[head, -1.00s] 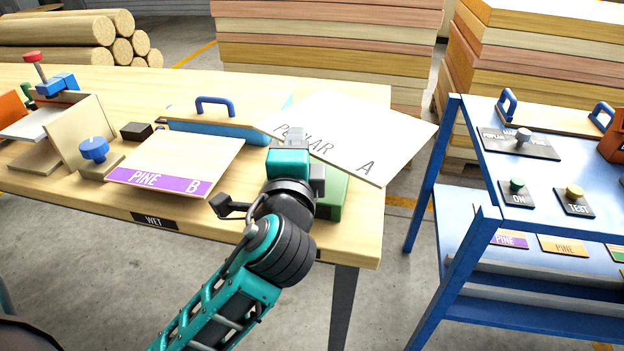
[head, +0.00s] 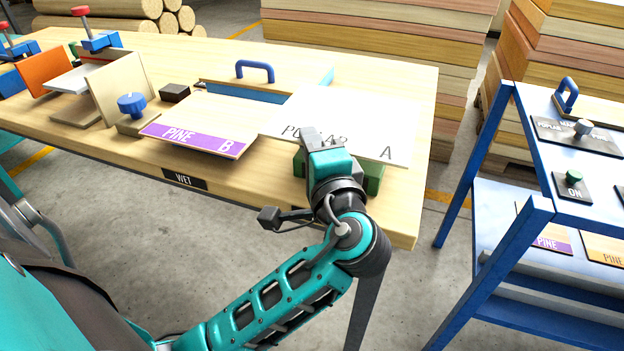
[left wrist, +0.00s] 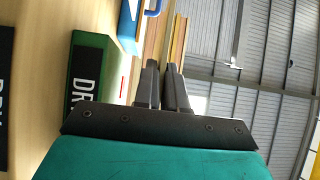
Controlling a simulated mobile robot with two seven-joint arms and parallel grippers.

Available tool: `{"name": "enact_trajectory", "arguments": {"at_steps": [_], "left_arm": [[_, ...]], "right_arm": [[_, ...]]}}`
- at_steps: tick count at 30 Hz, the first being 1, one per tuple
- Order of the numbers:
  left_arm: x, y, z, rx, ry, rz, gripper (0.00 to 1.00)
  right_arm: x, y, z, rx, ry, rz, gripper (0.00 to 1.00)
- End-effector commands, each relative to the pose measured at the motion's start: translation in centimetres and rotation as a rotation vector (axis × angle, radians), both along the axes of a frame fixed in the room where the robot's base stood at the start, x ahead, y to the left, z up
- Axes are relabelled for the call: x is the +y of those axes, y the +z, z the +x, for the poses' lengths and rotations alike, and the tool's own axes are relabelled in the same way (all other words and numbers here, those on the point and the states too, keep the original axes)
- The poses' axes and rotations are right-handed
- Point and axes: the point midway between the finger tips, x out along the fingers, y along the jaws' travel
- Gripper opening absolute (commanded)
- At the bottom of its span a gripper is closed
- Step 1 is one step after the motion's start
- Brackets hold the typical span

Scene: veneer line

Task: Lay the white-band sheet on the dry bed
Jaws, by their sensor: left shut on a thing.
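The white-band sheet (head: 362,115), marked POPLAR A, is a pale board with a white strip along its near edge. My left gripper (head: 310,138) is shut on that near edge, covering part of the lettering. The sheet is roughly level above the green dry bed (head: 374,178), which is mostly hidden under it. I cannot tell whether they touch. In the left wrist view, the fingers (left wrist: 164,85) are close together beside the green bed (left wrist: 90,80) with its partly visible DRY label; the sheet is not clear there. My right gripper is not in view.
The purple-band PINE B sheet (head: 205,125) lies just left. A board with a blue handle (head: 255,70) is behind. A blue knob (head: 131,104) and clamps stand farther left. A blue control stand (head: 545,150) is right, across a floor gap.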

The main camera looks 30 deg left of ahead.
Motion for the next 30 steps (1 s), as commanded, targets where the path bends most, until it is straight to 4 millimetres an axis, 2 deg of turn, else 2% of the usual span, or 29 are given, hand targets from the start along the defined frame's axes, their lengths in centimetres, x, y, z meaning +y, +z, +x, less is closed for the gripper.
{"name": "enact_trajectory", "arguments": {"at_steps": [1, 6, 13, 25, 26, 30], "left_arm": [[0.0, -0.9, 0.0, -0.001, 0.000, 0.002, 0.00], [0.0, -2.1, 0.0, -0.001, 0.000, 0.002, 0.00], [0.0, -5.5, 0.0, 0.000, 0.000, 0.003, 0.00], [0.0, -6.1, 0.0, -0.002, 0.000, -0.001, 0.00], [0.0, -6.1, 0.0, -0.001, 0.000, -0.001, 0.12], [0.0, -6.1, 0.0, -0.001, 0.000, -0.001, 0.26]], "right_arm": [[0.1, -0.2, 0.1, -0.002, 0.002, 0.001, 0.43], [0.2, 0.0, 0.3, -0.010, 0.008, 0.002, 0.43], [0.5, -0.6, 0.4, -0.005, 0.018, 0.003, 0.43], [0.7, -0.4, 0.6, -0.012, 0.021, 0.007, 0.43], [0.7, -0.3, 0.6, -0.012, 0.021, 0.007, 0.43], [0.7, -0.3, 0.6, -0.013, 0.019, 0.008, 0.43]]}}
